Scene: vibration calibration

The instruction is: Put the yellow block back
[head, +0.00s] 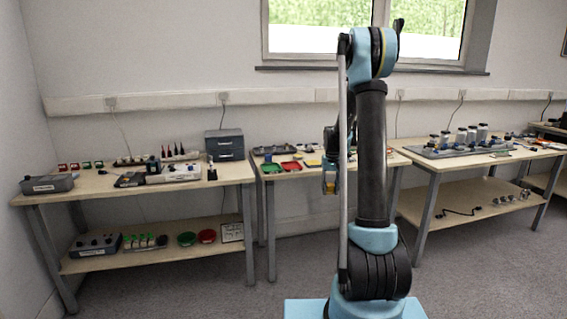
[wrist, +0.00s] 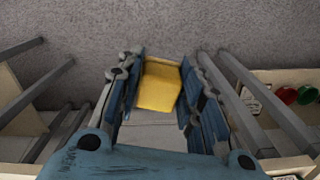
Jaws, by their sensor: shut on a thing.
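The yellow block (wrist: 160,85) sits between the two fingers of my gripper (wrist: 158,100) in the wrist view, with grey floor behind it. My gripper is shut on it. In the head view my gripper (head: 329,186) hangs down left of my arm's upright link, in front of the middle table, and the yellow block (head: 329,187) shows as a small patch at its tip. Part of the middle table (head: 290,178) behind is hidden by my arm.
The middle table holds a green tray (head: 271,168), a red tray (head: 291,166) and a small yellow item (head: 312,163). The left table (head: 110,190) carries several devices and a grey drawer box (head: 224,145). The right table (head: 480,160) holds a rack of jars (head: 465,140). Open floor lies in front.

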